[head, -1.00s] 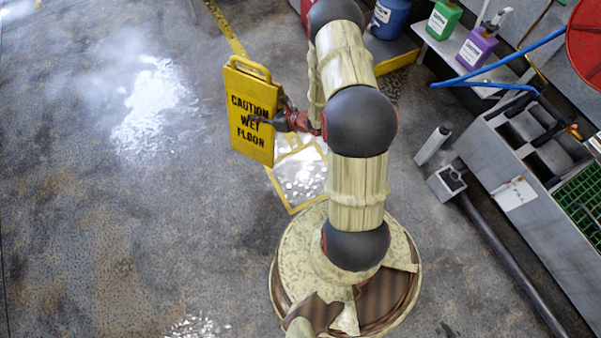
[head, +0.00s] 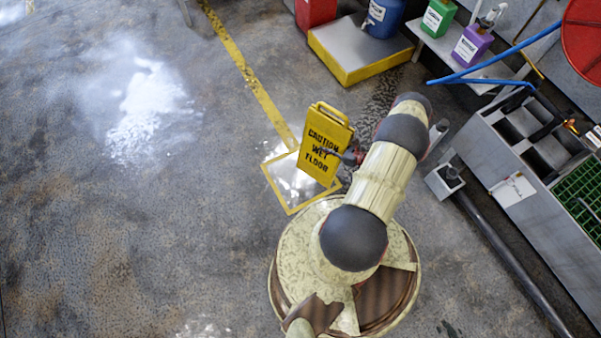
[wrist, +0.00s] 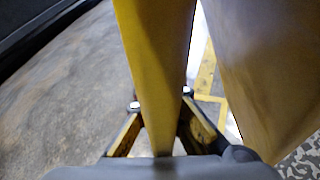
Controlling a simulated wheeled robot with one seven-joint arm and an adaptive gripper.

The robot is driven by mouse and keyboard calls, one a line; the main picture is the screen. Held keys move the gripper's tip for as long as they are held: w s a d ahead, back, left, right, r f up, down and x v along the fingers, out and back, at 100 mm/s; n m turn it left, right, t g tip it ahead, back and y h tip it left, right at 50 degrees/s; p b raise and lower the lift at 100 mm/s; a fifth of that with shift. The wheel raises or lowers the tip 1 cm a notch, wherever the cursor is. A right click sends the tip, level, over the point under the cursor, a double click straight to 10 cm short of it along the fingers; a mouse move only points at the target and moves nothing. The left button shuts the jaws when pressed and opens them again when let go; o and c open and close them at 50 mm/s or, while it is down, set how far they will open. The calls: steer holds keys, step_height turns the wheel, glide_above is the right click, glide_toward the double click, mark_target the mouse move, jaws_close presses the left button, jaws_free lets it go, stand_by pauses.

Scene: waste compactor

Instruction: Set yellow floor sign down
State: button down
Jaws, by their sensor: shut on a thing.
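The yellow floor sign (head: 321,168) reads "CAUTION WET FLOOR" and stands close to upright in the head view. It is in front of or over the yellow-outlined square (head: 283,199) on the floor. I cannot tell whether its foot touches the floor. My gripper (head: 342,156) is at the sign's right side. In the wrist view my gripper (wrist: 160,126) is shut on a yellow panel of the sign (wrist: 157,60), with a finger on each side. Another panel of the sign shows beside it on the right.
A yellow floor stripe (head: 247,77) leads to the square. A yellow-edged platform (head: 340,60) with a blue container (head: 383,15) stands at the back. A grey sink unit (head: 545,185) and a pipe (head: 505,255) line the right. The floor on the left is open.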

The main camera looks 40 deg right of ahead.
steer(key=shift+s+d+f, duration=0.2)
steer(key=shift+s+f, duration=0.2)
steer(key=shift+a+f, duration=0.15)
steer(key=shift+f, duration=0.1)
steer(key=w+a+f+b, duration=0.6)
steer(key=w+a+f, duration=0.3)
steer(key=f, duration=0.3)
steer(key=shift+a+f+b, duration=0.35)
steer(key=shift+a, duration=0.15)
steer(key=shift+f, duration=0.15)
steer(key=c, duration=2.1)
jaws_free()
steer(key=shift+a, duration=0.1)
steer(key=shift+o, duration=0.9)
